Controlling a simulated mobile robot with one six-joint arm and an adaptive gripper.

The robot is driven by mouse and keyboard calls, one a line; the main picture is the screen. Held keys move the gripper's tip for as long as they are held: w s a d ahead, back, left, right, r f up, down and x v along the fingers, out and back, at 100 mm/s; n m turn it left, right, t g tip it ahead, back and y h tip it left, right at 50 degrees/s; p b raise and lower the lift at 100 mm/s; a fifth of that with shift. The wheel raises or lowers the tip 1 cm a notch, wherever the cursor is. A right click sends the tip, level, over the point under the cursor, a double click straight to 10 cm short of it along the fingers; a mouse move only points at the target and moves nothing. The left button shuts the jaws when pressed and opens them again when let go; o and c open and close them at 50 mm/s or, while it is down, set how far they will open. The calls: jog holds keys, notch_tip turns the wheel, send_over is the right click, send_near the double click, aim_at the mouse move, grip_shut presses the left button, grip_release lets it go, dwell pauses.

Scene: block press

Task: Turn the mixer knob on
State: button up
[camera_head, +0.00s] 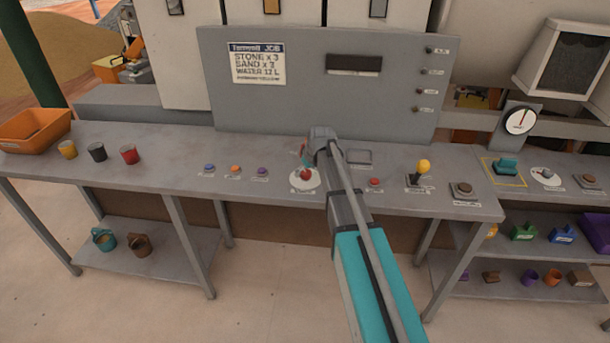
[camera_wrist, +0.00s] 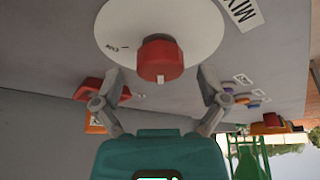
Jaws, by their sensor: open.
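The mixer knob is red and sits on a round white dial (camera_head: 315,183) on the grey console. In the wrist view the red knob (camera_wrist: 158,58) shows large, with a pale mark on its lower side in the picture. Small lettering is at the dial's left, and a label beginning "MIX" is beside the dial. My gripper (camera_wrist: 160,76) is open, with one finger on each side of the knob in the picture. Gaps show between the fingers and the knob, and I cannot tell the distance in depth. In the head view my arm partly hides the dial's right side.
Three coloured buttons (camera_head: 235,169) are left of the dial. A red button (camera_head: 375,182) and a yellow-topped lever (camera_head: 423,167) are to its right. An upright grey panel (camera_head: 300,105) stands behind. Three cups (camera_head: 97,152) and an orange tray (camera_head: 35,128) are far left.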

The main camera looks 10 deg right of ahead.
jog(key=shift+f, duration=0.1)
dwell(0.3)
jog(key=c, duration=1.1)
jog(key=shift+a, duration=0.1)
jog(key=shift+c, duration=0.3)
